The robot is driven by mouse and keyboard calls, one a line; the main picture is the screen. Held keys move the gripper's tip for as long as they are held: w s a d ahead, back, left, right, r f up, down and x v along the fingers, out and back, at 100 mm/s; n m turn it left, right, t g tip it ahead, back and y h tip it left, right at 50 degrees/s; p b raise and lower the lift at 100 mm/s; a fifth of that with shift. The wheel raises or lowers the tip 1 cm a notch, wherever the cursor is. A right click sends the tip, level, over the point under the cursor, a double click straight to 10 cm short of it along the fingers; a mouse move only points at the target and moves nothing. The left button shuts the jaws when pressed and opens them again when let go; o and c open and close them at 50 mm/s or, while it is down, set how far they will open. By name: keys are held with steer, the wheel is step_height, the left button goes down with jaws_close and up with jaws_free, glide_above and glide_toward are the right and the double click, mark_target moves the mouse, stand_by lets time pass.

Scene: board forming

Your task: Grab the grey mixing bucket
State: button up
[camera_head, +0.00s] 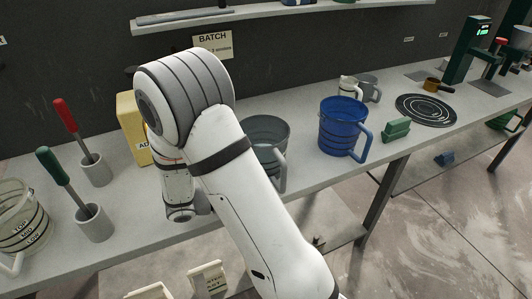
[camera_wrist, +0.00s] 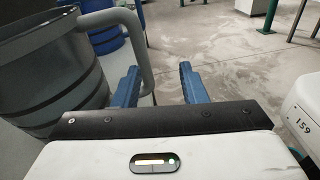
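The grey mixing bucket (camera_head: 266,130) stands upright on the bench in the head view, its lower left hidden by my arm. In the wrist view the grey bucket (camera_wrist: 50,75) fills the left side, with dark bands around it. Its grey handle (camera_wrist: 143,60) curves out to the right and down. My gripper (camera_wrist: 159,72) is open, its two blue fingers apart. The handle shows near the left fingertip, toward the gap between the fingers; I cannot tell whether it is between them or just beyond. Nothing is gripped. The fingers are hidden in the head view.
A blue bucket (camera_head: 343,126) stands to the right of the grey one. A yellow box (camera_head: 132,125) and two pots, one holding a red-handled tool and one a green-handled tool, are on the left. A clear banded bucket (camera_head: 22,225) is far left. A green block (camera_head: 396,129) lies right.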

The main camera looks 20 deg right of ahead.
mark_target(283, 182)
steer(key=d, duration=0.2)
steer(key=w+d+f+n+t+p, duration=0.1)
steer(key=d, duration=0.1)
steer(key=w+d+f+n+h, duration=0.1)
steer(key=d, duration=0.1)
steer(key=shift+d+t, duration=0.4)
steer(key=shift+c, duration=0.6)
jaws_close()
steer(key=shift+r, duration=0.1)
stand_by(0.6)
